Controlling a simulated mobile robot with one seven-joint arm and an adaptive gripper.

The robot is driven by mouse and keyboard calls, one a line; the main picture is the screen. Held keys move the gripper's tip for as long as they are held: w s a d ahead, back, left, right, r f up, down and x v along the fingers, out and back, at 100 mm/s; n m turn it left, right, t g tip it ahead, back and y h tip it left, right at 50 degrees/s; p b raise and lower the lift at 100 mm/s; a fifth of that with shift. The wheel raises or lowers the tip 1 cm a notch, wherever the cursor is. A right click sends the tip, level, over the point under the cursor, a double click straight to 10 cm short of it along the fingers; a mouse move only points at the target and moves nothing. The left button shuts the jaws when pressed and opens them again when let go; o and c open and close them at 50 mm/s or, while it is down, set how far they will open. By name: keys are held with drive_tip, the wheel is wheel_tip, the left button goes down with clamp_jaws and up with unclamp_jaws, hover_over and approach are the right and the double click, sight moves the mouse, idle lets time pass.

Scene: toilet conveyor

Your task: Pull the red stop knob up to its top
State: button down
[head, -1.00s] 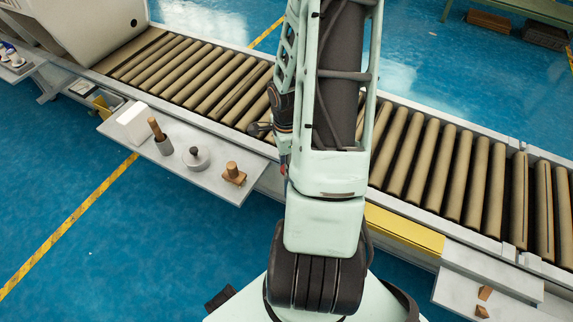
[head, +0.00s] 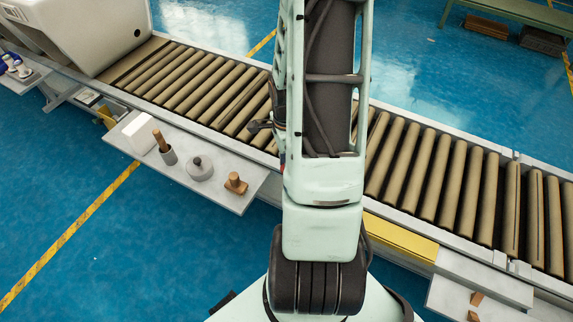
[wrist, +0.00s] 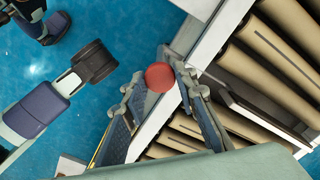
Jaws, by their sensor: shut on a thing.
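The red stop knob (wrist: 160,77) is a round red ball between my gripper's fingertips in the wrist view. My gripper (wrist: 157,80) is shut on it, with one finger on its left and one on its right. The knob's stem and base are hidden. In the head view my arm covers the knob, and its height cannot be judged.
The roller conveyor (head: 440,170) runs past behind my arm. A grey side shelf (head: 232,203) at left holds a wooden-handled tool in a cup, a round grey weight (head: 199,168) and a wooden stamp (head: 236,183). A yellow panel (head: 400,237) lies right of my arm.

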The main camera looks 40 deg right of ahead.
drive_tip(key=shift+w+d+r, duration=0.1)
drive_tip(key=shift+r, duration=0.15)
drive_tip(key=c, duration=1.8)
unclamp_jaws()
drive_tip(key=shift+o, duration=1.3)
wheel_tip(320, 180, up, 12)
